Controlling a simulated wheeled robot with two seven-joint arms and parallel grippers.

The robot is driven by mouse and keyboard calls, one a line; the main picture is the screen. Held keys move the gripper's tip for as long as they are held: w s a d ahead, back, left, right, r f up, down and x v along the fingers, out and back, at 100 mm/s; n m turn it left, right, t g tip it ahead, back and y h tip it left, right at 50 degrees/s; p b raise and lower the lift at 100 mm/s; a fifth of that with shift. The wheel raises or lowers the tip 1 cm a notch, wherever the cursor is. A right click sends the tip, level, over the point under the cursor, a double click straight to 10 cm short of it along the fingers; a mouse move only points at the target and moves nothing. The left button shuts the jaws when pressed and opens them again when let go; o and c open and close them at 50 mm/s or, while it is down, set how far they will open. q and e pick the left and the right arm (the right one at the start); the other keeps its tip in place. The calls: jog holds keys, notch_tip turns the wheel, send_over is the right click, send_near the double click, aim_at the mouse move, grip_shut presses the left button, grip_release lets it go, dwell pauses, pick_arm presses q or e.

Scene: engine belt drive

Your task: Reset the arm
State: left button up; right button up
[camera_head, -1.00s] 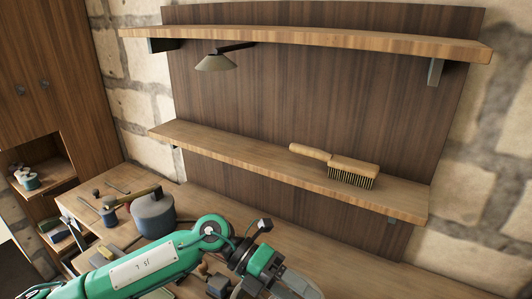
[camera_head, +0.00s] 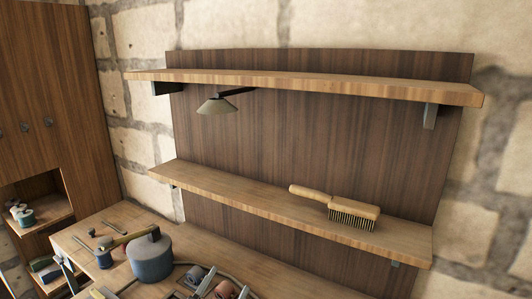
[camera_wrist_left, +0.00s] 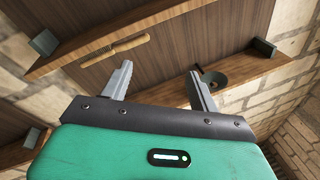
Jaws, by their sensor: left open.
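My left gripper (camera_wrist_left: 160,71) shows in the left wrist view with its two grey fingers spread apart and nothing between them. Its green housing fills the bottom of that view. Beyond the fingers are the wooden shelves, with the brush (camera_wrist_left: 115,50) on one shelf and the lamp (camera_wrist_left: 213,77) under the other. In the head view I cannot clearly make out either gripper, and the area over the bench is free of my arm. My right gripper shows in neither view.
The brush also lies on the lower shelf (camera_head: 220,193) in the head view. The upper shelf (camera_head: 300,84) is bare, with the lamp (camera_head: 216,105) below it. A grey-blue pot (camera_head: 150,262) and small tools stand on the workbench. A cabinet (camera_head: 45,90) stands at left.

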pick_arm(q)
jog(key=s+a+f+n+g+y, duration=0.3)
jog(key=s+a+f, duration=0.15)
jog(key=f, duration=0.35)
jog(key=s+a+f+n+g+y, duration=0.3)
jog(key=a+f+g, duration=0.15)
jog(key=f, duration=0.25)
jog(key=s+a+f+n+g, duration=0.1)
jog(key=s+a+f+g, duration=0.3)
jog(key=s, duration=0.5)
jog(key=s+a+f+n+g, duration=0.1)
jog(key=s+a+f+g, duration=0.1)
jog(key=s+f+g, duration=0.5)
notch_tip(320, 180, down, 29)
jog(key=s+t, duration=0.2)
jog(key=s+a+f+g, duration=0.1)
jog(key=s+a+f, duration=0.2)
jog(key=s+f, duration=1.6)
jog(key=shift+s+f+m+y, duration=0.2)
jog(key=shift+f+m+y, duration=0.2)
jog(key=shift+f, duration=0.45)
